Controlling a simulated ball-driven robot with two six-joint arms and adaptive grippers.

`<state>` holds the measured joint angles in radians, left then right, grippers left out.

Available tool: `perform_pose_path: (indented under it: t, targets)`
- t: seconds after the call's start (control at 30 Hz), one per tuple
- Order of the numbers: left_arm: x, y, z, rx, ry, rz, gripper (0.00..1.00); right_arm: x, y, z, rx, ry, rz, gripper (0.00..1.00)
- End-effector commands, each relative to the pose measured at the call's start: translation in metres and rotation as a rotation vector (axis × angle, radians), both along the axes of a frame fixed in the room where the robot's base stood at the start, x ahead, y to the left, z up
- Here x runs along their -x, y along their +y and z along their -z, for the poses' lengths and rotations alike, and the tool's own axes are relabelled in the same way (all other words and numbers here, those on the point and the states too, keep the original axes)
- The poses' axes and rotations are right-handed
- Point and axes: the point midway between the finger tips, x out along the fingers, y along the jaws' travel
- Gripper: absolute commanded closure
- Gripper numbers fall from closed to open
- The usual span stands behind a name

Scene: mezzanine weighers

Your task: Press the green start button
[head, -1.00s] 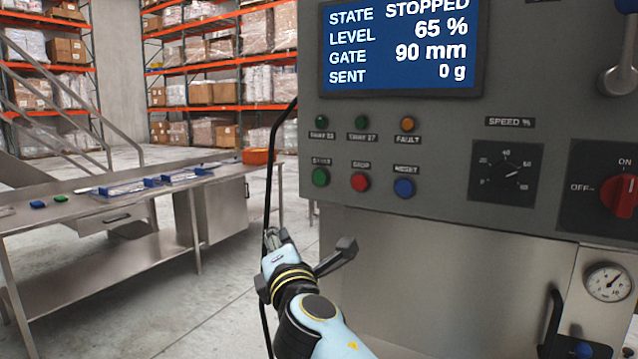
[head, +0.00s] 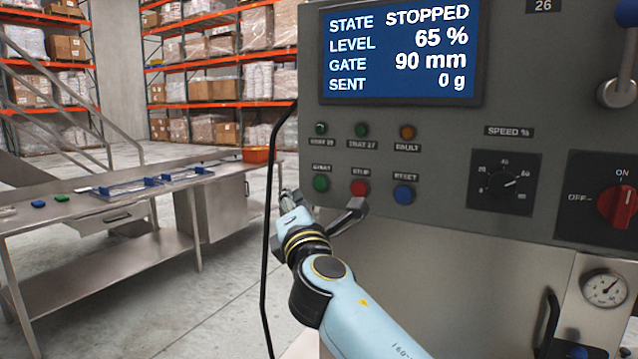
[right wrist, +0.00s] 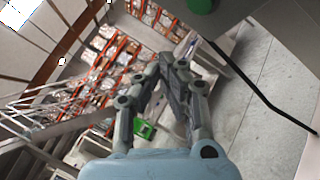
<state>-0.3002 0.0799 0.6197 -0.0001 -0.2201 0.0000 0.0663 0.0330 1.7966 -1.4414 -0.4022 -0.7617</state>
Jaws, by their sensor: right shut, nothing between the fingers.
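The green start button (head: 321,183) is on the grey control panel (head: 440,150), left of the red stop button (head: 359,188) and the blue reset button (head: 403,194). My right gripper (head: 285,198) is shut and empty, a little left of and below the green button in the head view. Its fingers point up and away, and they look apart from the button. In the right wrist view the shut fingertips (right wrist: 170,60) meet in the middle, and a green round part (right wrist: 202,5), likely the start button, is cut off at the top edge. My left gripper is out of view.
The screen (head: 400,50) reads STOPPED. A black cable (head: 268,230) hangs along the panel's left edge, close to my right gripper. A speed dial (head: 505,183) and a red rotary switch (head: 618,207) sit to the right. A steel bench (head: 130,245) stands at left.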

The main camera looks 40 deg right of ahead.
Motion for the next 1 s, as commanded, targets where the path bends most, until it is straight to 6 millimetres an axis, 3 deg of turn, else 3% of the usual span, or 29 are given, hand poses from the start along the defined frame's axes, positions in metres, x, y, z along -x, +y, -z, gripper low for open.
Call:
perform_pose_path:
  t: [0.2,0.4,1.0]
  targets:
    - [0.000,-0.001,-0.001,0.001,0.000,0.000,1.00,-0.012,-0.029,-0.001,0.001,-0.001,0.001,1.00]
    - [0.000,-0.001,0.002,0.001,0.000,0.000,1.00,-0.019,-0.045,0.001,0.000,0.000,0.000,1.00]
    - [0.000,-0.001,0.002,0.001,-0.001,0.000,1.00,-0.021,-0.051,0.000,-0.002,0.000,0.000,1.00]
